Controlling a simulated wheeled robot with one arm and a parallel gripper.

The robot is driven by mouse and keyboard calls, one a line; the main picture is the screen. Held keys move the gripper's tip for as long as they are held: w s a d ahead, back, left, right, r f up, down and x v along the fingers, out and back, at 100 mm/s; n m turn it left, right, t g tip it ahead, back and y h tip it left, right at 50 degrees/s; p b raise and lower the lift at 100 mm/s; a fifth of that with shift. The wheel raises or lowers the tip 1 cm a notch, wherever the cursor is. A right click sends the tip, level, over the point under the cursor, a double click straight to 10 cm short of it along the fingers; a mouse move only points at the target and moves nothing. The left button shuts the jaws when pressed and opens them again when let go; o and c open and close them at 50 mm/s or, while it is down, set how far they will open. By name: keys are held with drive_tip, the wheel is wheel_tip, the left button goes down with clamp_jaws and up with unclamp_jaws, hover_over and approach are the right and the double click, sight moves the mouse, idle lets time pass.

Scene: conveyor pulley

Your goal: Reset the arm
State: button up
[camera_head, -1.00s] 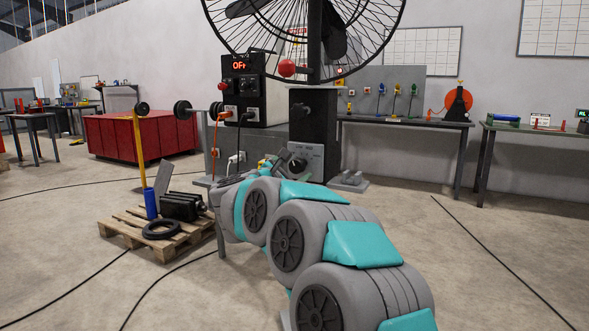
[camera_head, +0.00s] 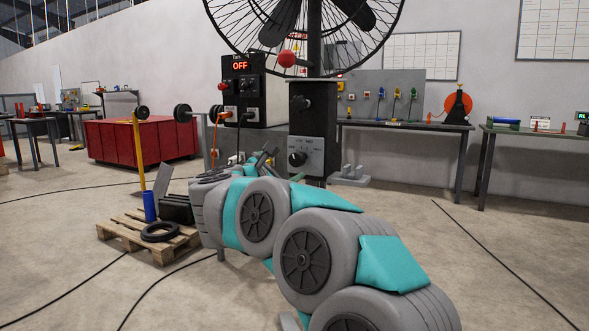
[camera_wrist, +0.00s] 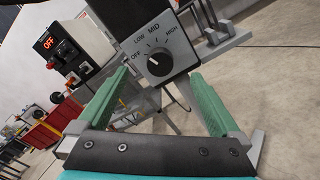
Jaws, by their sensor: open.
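My gripper (camera_wrist: 162,82) is open and empty, with its two green fingers spread apart in the wrist view. Beyond them is a grey panel (camera_wrist: 181,50) with a round dial (camera_wrist: 159,62) marked OFF, LOW, MID and HIGH. The dial also shows in the head view (camera_head: 297,159), on the lower part of the black fan post (camera_head: 313,115). A gap shows between the fingers and the dial. In the head view my gripper (camera_head: 268,158) is small and partly hidden by my grey and teal arm, just left of the panel.
A black control box (camera_head: 243,88) reads OFF. A large caged fan (camera_head: 305,25) is above. A pallet (camera_head: 131,236) with a blue cylinder (camera_head: 149,206) and a black ring (camera_head: 160,231) stands at left. Benches (camera_head: 405,124) line the wall. Floor at right is open, except for a cable.

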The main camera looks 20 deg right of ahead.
drive_tip(key=shift+s+a+b, duration=0.3)
drive_tip(key=shift+s+a, duration=0.2)
drive_tip(key=shift+a, duration=0.05)
